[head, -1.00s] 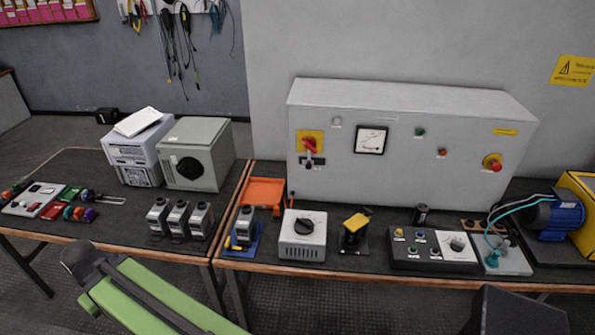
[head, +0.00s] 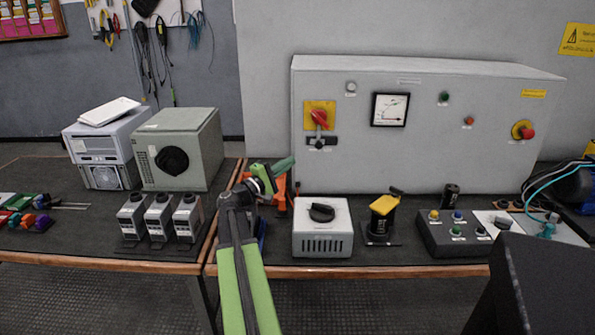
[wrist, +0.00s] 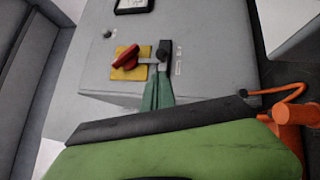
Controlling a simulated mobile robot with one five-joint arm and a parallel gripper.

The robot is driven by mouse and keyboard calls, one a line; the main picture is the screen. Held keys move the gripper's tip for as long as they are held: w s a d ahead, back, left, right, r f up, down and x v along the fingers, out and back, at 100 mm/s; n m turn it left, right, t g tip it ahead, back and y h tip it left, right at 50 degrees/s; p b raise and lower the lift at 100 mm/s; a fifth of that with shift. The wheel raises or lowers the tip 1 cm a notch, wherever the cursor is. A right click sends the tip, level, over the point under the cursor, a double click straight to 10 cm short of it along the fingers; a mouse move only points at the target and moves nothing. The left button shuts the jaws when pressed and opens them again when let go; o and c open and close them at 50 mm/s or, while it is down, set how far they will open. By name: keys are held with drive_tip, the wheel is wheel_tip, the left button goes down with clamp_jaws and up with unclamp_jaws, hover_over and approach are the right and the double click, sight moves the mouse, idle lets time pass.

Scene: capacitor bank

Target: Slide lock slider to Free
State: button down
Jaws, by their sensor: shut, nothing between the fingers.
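The lock slider's black knob (head: 319,144) sits on a short dark track (head: 331,141) on the front of the grey cabinet, below a red rotary handle (head: 320,117) on a yellow plate. In the wrist view, turned sideways, the knob (wrist: 164,48) is near the upper end of its track (wrist: 162,63); a grey link runs from the red handle (wrist: 125,57) to the track. The label beside it is too small to read. My gripper (head: 292,160) is shut and empty, left of and below the slider. Its green fingers (wrist: 157,80) show just below the track; contact cannot be told.
The grey cabinet (head: 450,160) stands along the back of the bench. A white box with a black dial (head: 322,228) and a yellow-topped device (head: 382,215) stand in front of it. A grey-green box (head: 180,150) is at the left. Bench between the white box and cabinet is clear.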

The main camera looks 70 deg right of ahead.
sight(318, 144)
drive_tip(key=shift+w+f, duration=0.2)
drive_tip(key=shift+f, duration=0.1)
drive_tip(key=p+x, duration=0.2)
drive_tip(key=x, duration=0.8)
drive_tip(key=shift+f, duration=0.1)
drive_tip(key=shift+a, duration=0.15)
